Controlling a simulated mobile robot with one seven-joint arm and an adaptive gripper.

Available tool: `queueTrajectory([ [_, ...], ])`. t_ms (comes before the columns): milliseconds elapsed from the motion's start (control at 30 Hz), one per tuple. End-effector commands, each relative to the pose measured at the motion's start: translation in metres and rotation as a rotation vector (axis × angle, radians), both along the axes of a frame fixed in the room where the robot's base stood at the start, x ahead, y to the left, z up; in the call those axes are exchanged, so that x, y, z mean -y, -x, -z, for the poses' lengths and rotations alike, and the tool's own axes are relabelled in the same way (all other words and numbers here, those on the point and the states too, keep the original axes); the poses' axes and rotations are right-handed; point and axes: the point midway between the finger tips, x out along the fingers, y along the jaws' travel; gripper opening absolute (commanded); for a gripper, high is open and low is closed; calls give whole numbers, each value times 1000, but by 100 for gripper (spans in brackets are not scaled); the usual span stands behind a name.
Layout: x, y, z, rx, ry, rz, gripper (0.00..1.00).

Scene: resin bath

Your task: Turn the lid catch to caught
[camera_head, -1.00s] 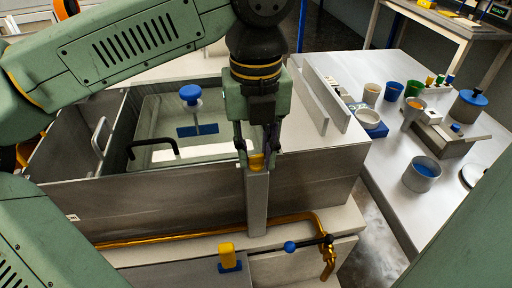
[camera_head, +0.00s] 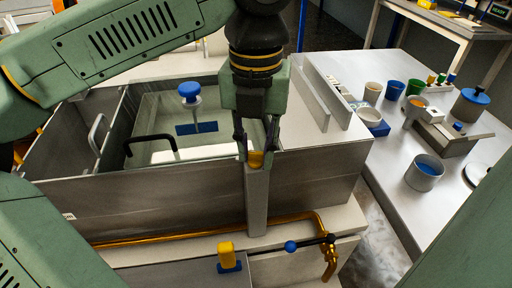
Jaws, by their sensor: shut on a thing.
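A small yellow piece (camera_head: 256,158), which looks like the lid catch, sits on top of an upright grey post (camera_head: 257,205) at the front wall of the bath. My gripper (camera_head: 256,153) points down from above and is shut on this yellow piece, one finger on each side. The fingers hide part of it, so its exact turn is hard to read. The bath (camera_head: 150,204) stands behind the post, with clear liquid or glass inside and a blue-topped knob (camera_head: 189,90) above it.
A black handle (camera_head: 150,139) and a pale handle (camera_head: 97,133) are at the bath's left. In front are a brass pipe (camera_head: 180,234), a yellow knob on a blue base (camera_head: 227,256) and a blue-ended valve lever (camera_head: 291,246). A side table (camera_head: 400,160) holds cups and pots.

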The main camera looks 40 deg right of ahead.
Motion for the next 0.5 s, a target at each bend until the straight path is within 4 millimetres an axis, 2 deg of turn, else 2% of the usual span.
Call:
queueTrajectory([
  [500,0,0,0,0,0,491,0],
])
